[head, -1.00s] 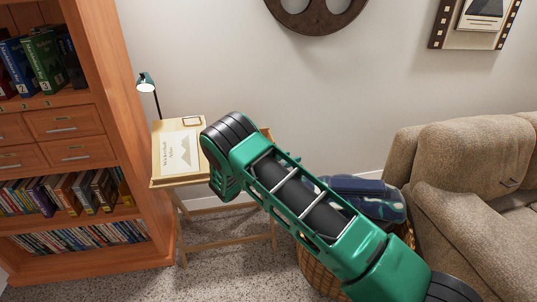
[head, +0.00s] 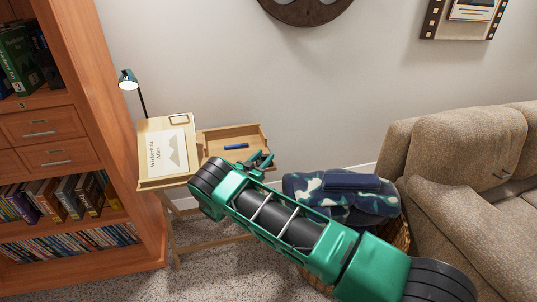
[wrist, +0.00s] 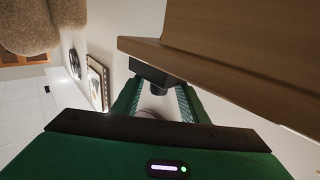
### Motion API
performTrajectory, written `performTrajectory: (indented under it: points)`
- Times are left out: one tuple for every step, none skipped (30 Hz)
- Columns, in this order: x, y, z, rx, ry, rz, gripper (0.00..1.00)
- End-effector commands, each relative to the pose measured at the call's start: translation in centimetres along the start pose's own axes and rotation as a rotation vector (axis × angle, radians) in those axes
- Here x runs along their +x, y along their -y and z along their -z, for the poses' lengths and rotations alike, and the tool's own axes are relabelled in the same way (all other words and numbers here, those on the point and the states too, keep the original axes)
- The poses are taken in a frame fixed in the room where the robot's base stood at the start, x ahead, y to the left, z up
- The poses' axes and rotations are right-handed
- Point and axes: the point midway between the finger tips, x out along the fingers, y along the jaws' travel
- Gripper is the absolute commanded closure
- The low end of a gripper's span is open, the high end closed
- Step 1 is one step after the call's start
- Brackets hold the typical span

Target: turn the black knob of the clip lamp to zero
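The clip lamp (head: 129,80) has a small dark green head and a thin black stem, and stands behind the left end of the small wooden table. In the wrist view, a black block with a round, knob-like part (wrist: 158,82) sits under a wooden edge (wrist: 215,70). I cannot tell for sure that it is the lamp's knob, and no dial marking is readable. My gripper (head: 259,160) is at the table's front right, beside the open tray. In the wrist view its green fingers (wrist: 155,103) are apart, just short of the black part.
A wooden tray (head: 212,135) holds a blue item (head: 236,146). A bookcase (head: 125,150) stands left.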

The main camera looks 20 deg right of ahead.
Motion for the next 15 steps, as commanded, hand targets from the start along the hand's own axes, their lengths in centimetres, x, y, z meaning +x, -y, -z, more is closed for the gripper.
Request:
performTrajectory:
  points:
    - [0.9,0.0,0.0,0.0,-0.001,-0.001,0.6]
    - [1.3,-0.1,0.0,0.0,-0.002,-0.001,0.6]
    - [1.9,0.0,0.1,0.001,-0.002,-0.001,0.6]
    - [2.3,0.0,0.0,0.002,-0.001,-0.001,0.6]
    - [2.6,0.0,0.0,0.001,0.0,0.0,0.6]
    - [3.0,0.1,0.0,0.001,0.0,0.001,0.6]
    - [3.2,0.1,0.0,0.0,0.0,0.001,0.6]
    - [3.4,0.1,0.1,0.0,-0.001,0.001,0.6]
    - [3.7,0.1,0.1,0.0,-0.001,0.001,0.6]
    - [3.8,0.1,0.1,0.0,-0.001,0.001,0.6]
    - [4.0,0.1,0.1,0.0,-0.001,0.001,0.6]
    - [4.1,0.1,0.1,0.0,-0.001,0.001,0.6]
    - [4.1,0.1,0.1,0.0,-0.001,0.001,0.6]
    - [4.1,0.1,0.1,0.0,-0.001,0.001,0.6]
    - [4.2,0.1,0.1,0.0,-0.001,0.001,0.6]
